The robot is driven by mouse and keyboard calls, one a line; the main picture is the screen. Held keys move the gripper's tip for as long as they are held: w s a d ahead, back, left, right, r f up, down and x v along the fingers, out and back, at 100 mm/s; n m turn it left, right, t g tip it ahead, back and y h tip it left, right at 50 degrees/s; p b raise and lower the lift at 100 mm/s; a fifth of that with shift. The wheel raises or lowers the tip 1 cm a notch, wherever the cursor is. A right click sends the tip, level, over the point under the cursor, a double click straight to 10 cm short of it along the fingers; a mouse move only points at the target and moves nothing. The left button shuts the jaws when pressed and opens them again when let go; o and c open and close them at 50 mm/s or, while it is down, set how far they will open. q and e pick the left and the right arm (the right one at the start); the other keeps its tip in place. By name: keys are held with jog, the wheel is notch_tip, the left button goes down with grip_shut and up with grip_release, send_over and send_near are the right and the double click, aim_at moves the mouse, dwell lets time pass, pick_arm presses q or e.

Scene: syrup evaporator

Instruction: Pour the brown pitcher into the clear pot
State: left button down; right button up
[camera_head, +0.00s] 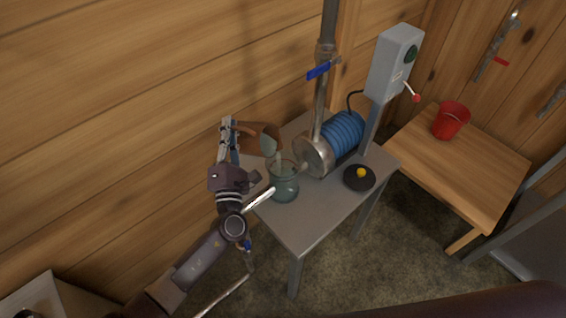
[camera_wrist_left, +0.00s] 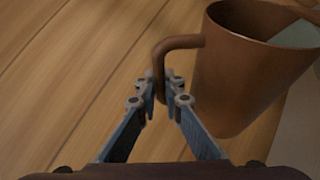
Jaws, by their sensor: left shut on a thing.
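My left gripper (camera_head: 229,128) is shut on the pitcher's handle. In the left wrist view, the fingers (camera_wrist_left: 164,90) close around the lower part of the handle, with the pitcher (camera_wrist_left: 240,75) to the right. The clear pot (camera_head: 284,186) stands upright on the table, just below and right of the pitcher's mouth. I cannot tell whether liquid is falling into it. My right gripper is not in view.
The grey table (camera_head: 316,217) also bears a metal pipe with a blue coil (camera_head: 342,133) and a black disc with a yellow knob (camera_head: 358,178). A grey control box (camera_head: 396,62) stands behind. A wooden table (camera_head: 460,170) with a red bucket (camera_head: 450,120) is at right. The wooden wall is close at left.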

pick_arm(q)
jog(key=shift+s+d+r+b, duration=0.1)
jog(key=shift+d+r+b, duration=0.05)
jog(key=shift+b, duration=0.15)
jog(key=shift+s+d+r+m+t, duration=0.1)
jog(key=shift+d+r+m+t, duration=0.1)
jog(key=shift+m+t, duration=0.1)
jog(key=shift+s+d+r+m+h, duration=0.1)
jog(key=shift+s+d+m+h, duration=0.1)
jog(key=shift+d+m+h, duration=0.15)
jog(key=shift+s+d+r+m+t, duration=0.25)
jog(key=shift+s+d+r+t, duration=0.05)
jog(key=shift+d+t, duration=0.1)
dwell(1.1)
